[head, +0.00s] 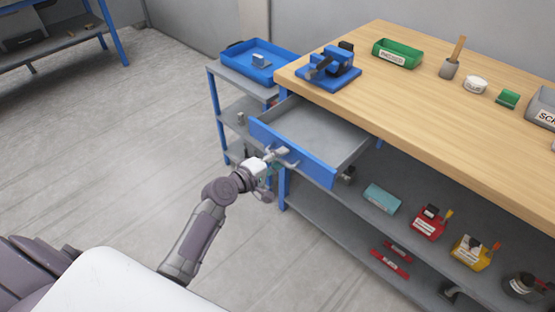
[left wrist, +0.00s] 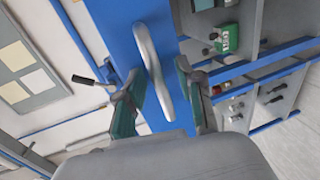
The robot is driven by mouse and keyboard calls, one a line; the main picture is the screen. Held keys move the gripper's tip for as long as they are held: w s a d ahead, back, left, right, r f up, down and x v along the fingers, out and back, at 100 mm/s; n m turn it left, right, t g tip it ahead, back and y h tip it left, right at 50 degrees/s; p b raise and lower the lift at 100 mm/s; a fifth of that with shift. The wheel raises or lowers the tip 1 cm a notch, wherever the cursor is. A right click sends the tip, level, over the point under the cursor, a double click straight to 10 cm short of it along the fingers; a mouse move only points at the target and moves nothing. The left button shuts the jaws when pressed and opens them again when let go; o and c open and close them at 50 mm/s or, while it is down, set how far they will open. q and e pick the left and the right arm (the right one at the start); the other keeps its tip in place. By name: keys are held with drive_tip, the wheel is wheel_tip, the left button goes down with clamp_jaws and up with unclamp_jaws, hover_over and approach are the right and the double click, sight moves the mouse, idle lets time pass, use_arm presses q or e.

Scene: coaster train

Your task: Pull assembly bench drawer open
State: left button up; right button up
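The assembly bench drawer (head: 310,128) is pulled well out from under the wooden bench top. It has a blue front (head: 308,164) and a grey inside that looks empty. Its silver bar handle (head: 283,154) shows large in the left wrist view (left wrist: 154,65). My left gripper (head: 274,165) is at the handle. In the left wrist view its two green-tipped fingers (left wrist: 160,85) stand apart, one on each side of the bar, with gaps visible. My right gripper is in neither view.
The wooden bench top (head: 420,100) carries a blue vise (head: 332,68) and a green bin (head: 397,54). The lower shelf (head: 330,215) holds several coloured items. A side rack with a blue tray (head: 262,62) stands left of the drawer. The floor (head: 110,140) at left is clear.

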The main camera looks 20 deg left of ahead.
use_arm(q)
drive_tip(key=v, duration=1.2)
drive_tip(key=s+f+m+g+y+p, duration=0.1)
drive_tip(key=s+f+m+g+y, duration=0.3)
drive_tip(key=f, duration=1.1)
drive_tip(key=s+f+m+g, duration=0.15)
drive_tip(key=s+f, duration=0.45)
drive_tip(key=f, duration=0.8)
drive_tip(key=s+d+f+m+g, duration=0.1)
drive_tip(key=s+f+m+g, duration=0.1)
drive_tip(key=s+f, duration=0.4)
drive_tip(key=s+d+f+m+g+y+p, duration=0.1)
drive_tip(key=s+f+m+g, duration=0.2)
drive_tip(key=s, duration=1.1)
drive_tip(key=s+d+f+m+g, duration=0.2)
drive_tip(key=s+f+m, duration=0.4)
drive_tip(key=s+f, duration=0.3)
drive_tip(key=shift+s+g, duration=0.4)
drive_tip(key=shift+g, duration=0.15)
drive_tip(key=shift+w, duration=0.1)
